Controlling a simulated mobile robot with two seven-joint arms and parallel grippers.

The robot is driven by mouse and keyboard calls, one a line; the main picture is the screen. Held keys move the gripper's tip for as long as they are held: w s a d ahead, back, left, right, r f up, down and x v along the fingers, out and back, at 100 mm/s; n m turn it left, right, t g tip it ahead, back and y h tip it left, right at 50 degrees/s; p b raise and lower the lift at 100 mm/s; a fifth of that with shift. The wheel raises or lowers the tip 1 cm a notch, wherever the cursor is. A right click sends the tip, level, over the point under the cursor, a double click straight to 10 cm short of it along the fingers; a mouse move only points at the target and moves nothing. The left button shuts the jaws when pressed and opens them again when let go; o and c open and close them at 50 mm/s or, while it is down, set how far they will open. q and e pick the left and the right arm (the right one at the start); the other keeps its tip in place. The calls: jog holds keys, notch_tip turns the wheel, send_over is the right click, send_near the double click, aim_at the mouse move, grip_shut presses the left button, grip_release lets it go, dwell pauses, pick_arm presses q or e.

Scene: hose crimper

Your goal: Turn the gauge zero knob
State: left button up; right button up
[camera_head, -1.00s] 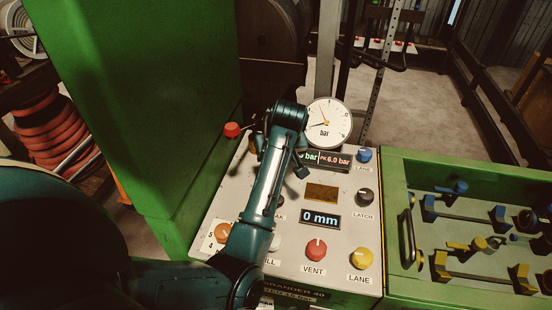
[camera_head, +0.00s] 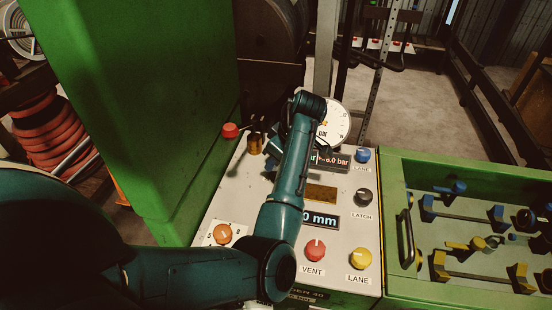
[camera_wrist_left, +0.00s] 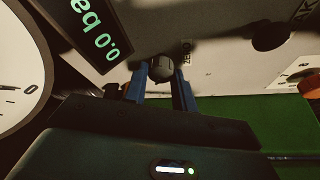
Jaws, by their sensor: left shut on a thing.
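The gauge zero knob (camera_wrist_left: 161,68) is a small dark round knob on the pale panel, beside a label that reads ZERO. In the left wrist view my left gripper (camera_wrist_left: 160,84) has its two blue fingers on either side of the knob, shut on it. In the head view my left arm covers the knob and most of the gripper. The round white pressure gauge (camera_head: 338,123) stands at the panel's back edge, partly behind my wrist. It also shows at the left of the wrist view (camera_wrist_left: 18,75). My right gripper is not in view.
The panel carries a red VENT knob (camera_head: 314,250), a yellow LANE knob (camera_head: 360,258), a dark LATCH knob (camera_head: 363,196) and a blue knob (camera_head: 362,155). A tall green cabinet (camera_head: 140,110) stands close at the left. A green tray with fittings (camera_head: 470,162) lies at the right.

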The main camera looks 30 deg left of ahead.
pick_arm(q)
jog(key=shift+a+r, duration=0.1)
dwell(0.4)
jog(key=o, duration=0.7)
